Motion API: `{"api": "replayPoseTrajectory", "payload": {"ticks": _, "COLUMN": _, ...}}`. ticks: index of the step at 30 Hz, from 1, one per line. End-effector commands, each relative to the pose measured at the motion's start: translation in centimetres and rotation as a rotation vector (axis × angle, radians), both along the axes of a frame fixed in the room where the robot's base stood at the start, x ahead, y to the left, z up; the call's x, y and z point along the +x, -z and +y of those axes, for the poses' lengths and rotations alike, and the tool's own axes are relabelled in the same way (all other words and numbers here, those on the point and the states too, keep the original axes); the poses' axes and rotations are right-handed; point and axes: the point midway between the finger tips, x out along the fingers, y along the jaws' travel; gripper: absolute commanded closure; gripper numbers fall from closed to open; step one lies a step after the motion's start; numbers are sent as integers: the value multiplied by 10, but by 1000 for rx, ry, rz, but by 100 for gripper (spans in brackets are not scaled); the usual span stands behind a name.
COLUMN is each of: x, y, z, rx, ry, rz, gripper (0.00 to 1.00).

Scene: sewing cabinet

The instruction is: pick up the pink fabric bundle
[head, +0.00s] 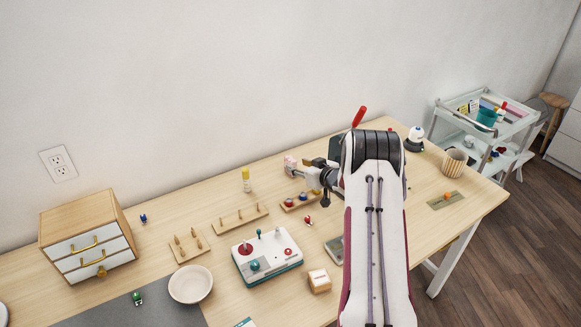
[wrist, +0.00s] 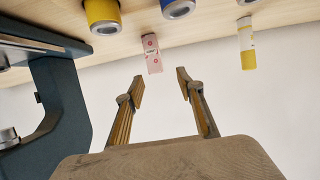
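The pink fabric bundle (wrist: 152,54) is a small pale pink roll with darker red marks. In the wrist view it lies just beyond my fingertips, roughly between them and a little toward the left one. My gripper (wrist: 160,79) is open and empty, with a clear gap between its two fingers. In the head view the pink bundle (head: 289,161) is near the back edge of the table, close to the tips of my gripper (head: 297,172), which partly overlaps it. I cannot tell from these views whether any finger touches it.
A yellow-and-white tube (wrist: 246,45) stands to one side of the bundle. A yellow spool (wrist: 103,15) and a blue spool (wrist: 178,8) are close by. A dark blue machine (wrist: 62,95) stands near my gripper. A wooden peg rack (head: 240,217) lies left of the arm.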

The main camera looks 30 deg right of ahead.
Motion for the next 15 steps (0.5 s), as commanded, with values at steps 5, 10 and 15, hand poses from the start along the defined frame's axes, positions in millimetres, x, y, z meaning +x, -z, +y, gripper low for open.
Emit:
{"api": "replayPoseTrajectory", "payload": {"ticks": 5, "x": 8, "y": 4, "z": 0, "rx": -1, "ry": 0, "rz": 1, "gripper": 62}}
{"api": "replayPoseTrajectory", "payload": {"ticks": 10, "x": 18, "y": 7, "z": 0, "rx": 0, "ry": 0, "rz": 0, "gripper": 62}}
{"api": "replayPoseTrajectory", "payload": {"ticks": 15, "x": 23, "y": 9, "z": 0, "rx": -1, "ry": 0, "rz": 1, "gripper": 62}}
